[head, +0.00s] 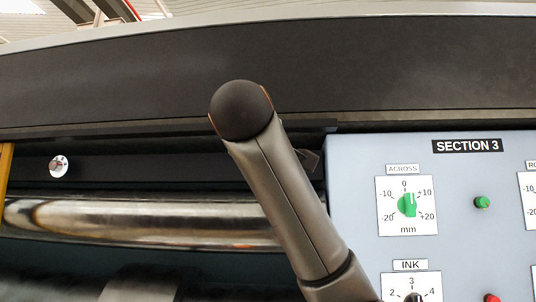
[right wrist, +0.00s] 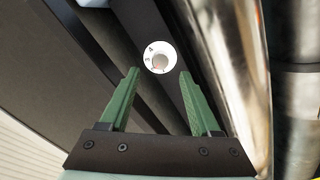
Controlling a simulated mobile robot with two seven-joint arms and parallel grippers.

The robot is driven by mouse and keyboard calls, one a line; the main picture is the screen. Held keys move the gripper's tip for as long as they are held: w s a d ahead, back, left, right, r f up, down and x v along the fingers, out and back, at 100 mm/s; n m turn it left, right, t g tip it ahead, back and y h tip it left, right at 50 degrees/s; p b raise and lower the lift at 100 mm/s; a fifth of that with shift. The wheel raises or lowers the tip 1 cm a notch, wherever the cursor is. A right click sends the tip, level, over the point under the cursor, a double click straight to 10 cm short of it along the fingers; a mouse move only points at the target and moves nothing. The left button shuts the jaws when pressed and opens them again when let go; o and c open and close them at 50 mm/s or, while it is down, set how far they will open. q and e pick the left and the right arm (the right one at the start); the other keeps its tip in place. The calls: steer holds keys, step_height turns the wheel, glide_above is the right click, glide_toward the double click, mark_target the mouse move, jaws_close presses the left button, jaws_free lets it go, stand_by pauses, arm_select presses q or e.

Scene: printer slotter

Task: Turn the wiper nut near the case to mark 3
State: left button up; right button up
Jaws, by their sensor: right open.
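A wiper nut, a small grey knob on a round white dial (head: 59,166), sits on the dark bar at the left of the head view. In the right wrist view the nut (right wrist: 160,62) shows larger, with figures 3 and 4 readable on the dial's left side and a small red mark near its lower edge. My right gripper (right wrist: 159,76) is open and empty, its two green fingers pointing toward the dial, one on each side below it in the picture. No contact shows. Which mark the nut points to is too small to tell. My left gripper is out of view.
A shiny metal roller (head: 150,221) runs below the bar, and it passes close to the right finger in the right wrist view (right wrist: 228,75). The grey SECTION 3 panel (head: 350,200) with green and red knobs stands at the right. My arm crosses the middle.

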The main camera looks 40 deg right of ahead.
steer(key=p+x, duration=0.1)
steer(key=x, duration=0.5)
steer(key=shift+w+d+f, duration=0.1)
steer(key=shift+w, duration=0.05)
steer(key=shift+c, duration=0.2)
jaws_close()
